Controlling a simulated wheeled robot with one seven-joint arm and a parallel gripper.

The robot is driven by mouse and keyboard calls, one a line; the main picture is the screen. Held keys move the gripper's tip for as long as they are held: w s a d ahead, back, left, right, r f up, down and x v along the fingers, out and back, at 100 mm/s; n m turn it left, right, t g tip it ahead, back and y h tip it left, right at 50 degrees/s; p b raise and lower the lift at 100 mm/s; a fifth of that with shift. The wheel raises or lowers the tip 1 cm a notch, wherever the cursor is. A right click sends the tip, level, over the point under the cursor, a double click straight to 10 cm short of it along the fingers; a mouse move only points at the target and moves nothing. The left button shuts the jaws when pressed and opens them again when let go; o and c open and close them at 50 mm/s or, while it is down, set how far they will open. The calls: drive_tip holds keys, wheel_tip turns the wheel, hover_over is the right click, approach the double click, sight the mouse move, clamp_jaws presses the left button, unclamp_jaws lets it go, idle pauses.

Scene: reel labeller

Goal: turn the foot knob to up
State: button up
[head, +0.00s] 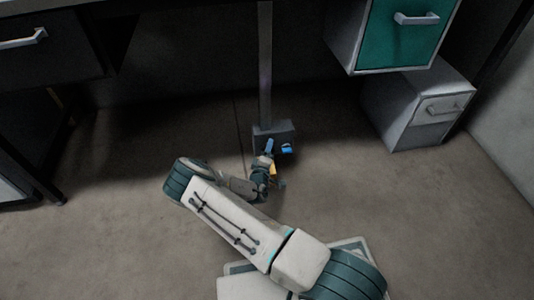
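A small grey box (260,133) sits low at the foot of a grey upright post (265,70), under the bench. A small blue part (286,148), which looks like the foot knob, is on the front of the box, at its right. Its marking and pointing direction are too small to read. Another blue piece shows just left of it, at my arm's end; I cannot tell what it belongs to. My gripper (271,160) is right in front of the box, close to the knob. The fingers are too small and partly hidden, so neither their opening nor contact is clear.
A teal-fronted drawer (402,30) hangs at the upper right, with a grey drawer unit (418,108) below it. A dark drawer (40,50) and bench legs are at the left. The floor (130,160) around the box is clear.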

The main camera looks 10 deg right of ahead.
drive_tip(key=c, duration=1)
drive_tip(key=shift+o, duration=0.2)
drive_tip(key=shift+r, duration=0.1)
drive_tip(key=shift+s+d+m+g+y+p, duration=0.1)
drive_tip(key=shift+m+g+y+p, duration=0.25)
drive_tip(key=shift+m+y+p, duration=0.75)
drive_tip(key=shift+w+d+m+g+y+p, duration=0.1)
drive_tip(key=shift+m+g+y+p, duration=0.4)
drive_tip(key=shift+m+p, duration=1.05)
drive_tip(key=shift+s+d+m+g+y+p, duration=0.1)
drive_tip(key=shift+m+g+y+p, duration=0.15)
drive_tip(key=shift+m+y+p, duration=1.1)
drive_tip(key=shift+a+m+h+b, duration=0.1)
drive_tip(key=shift+m+h+b, duration=0.4)
drive_tip(key=shift+m, duration=0.1)
drive_tip(key=o, duration=1)
drive_tip(key=shift+c, duration=0.2)
